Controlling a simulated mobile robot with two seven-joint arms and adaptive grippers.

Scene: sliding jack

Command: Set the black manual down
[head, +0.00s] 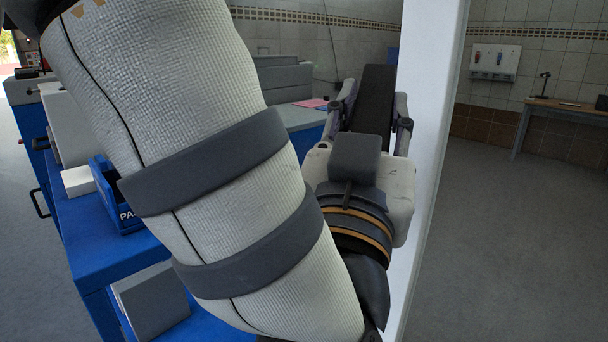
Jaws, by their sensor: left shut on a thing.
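My left arm fills the middle of the head view, and its gripper (373,97) points away from me. The gripper is shut on the black manual (376,82), a dark flat slab that stands up between the two fingers. The manual's lower part is hidden by the gripper body. It shows in front of the tiled wall, and no surface is seen touching it. My right gripper is out of view.
A white column (432,150) stands close to the right of the gripper. Blue cabinets (95,232) with a blue holder (120,208) are at left. A pink sheet (311,103) lies on a grey top behind. Open floor and a wooden table (570,108) are at right.

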